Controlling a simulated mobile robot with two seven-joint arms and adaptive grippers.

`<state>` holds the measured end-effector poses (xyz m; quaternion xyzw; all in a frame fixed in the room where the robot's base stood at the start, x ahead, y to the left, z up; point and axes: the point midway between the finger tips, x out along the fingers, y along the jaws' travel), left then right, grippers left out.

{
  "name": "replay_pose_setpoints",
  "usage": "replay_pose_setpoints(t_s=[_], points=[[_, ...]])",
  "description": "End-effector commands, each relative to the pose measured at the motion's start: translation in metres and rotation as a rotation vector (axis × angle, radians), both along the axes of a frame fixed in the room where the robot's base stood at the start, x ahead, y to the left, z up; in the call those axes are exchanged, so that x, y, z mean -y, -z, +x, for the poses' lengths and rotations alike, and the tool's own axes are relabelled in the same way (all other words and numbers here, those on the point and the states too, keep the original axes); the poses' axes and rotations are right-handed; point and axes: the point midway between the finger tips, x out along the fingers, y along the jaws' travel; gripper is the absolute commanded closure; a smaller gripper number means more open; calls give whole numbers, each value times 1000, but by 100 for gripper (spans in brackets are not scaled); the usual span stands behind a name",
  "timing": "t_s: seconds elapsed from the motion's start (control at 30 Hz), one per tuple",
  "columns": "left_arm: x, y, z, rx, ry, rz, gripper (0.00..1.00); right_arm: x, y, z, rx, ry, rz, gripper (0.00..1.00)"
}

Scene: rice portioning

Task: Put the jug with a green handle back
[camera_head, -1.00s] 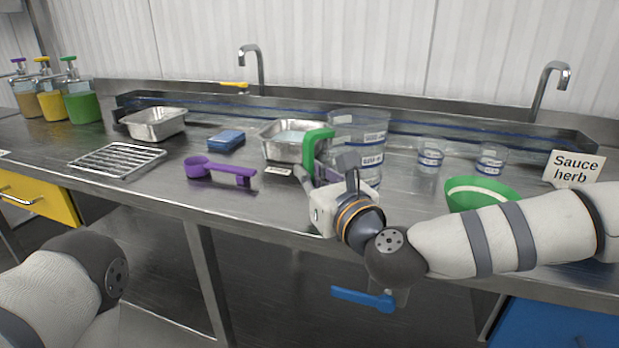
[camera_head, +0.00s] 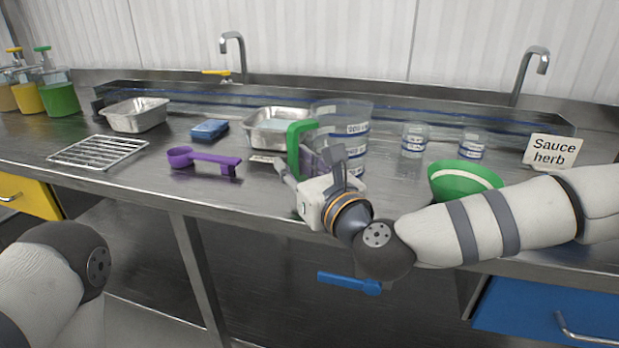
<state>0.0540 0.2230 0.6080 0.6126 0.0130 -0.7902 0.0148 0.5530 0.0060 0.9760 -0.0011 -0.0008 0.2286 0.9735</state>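The jug has a green handle (camera_head: 295,150) and stands toward the middle of the counter. A clear body with printed labels (camera_head: 345,117) is just right of the handle; clear containers overlap there, so I cannot tell exactly which wall is the jug's. My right gripper (camera_head: 306,168) is at the handle, with one finger to its left and the other to its right in the picture. The fingertips are partly hidden, and I cannot tell whether they close on the handle. My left arm shows only at the lower left; its gripper is out of view.
A metal tray (camera_head: 246,128) sits behind the handle. A purple scoop (camera_head: 205,160), blue sponge (camera_head: 209,129), wire rack (camera_head: 98,152) and second tray (camera_head: 136,115) are left. Two small cups (camera_head: 414,140), a green bowl (camera_head: 463,176) and a sauce herb sign (camera_head: 552,151) are right.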

Motion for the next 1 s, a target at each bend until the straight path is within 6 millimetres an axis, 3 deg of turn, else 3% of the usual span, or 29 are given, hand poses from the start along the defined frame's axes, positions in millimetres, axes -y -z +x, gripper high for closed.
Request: replay_pose_setpoints(t_s=[0.4, 0.63, 0.7, 0.77, 0.87, 0.9, 0.93, 1.0], points=[[0, -4, 4, 14, 0, 0, 60, 44, 1, -87, -4, 1, 1, 73], [0, -4, 4, 14, 0, 0, 60, 50, 2, -99, -3, 1, 0, 73], [0, -4, 4, 14, 0, 0, 60, 45, 12, -103, -13, -15, -38, 73], [0, -4, 4, 14, -1, 0, 60, 35, 41, -115, -38, -66, -152, 73], [0, -4, 4, 13, -1, 0, 60, 13, 134, -167, -90, -271, -528, 73], [0, -4, 4, 13, -1, 0, 60, 11, 177, -199, -99, -399, -711, 73], [0, -4, 4, 13, -1, 0, 60, 13, 208, -226, -98, -506, -844, 73], [0, -4, 4, 13, -1, 0, 60, 32, 271, -292, -68, -792, -1138, 73]])
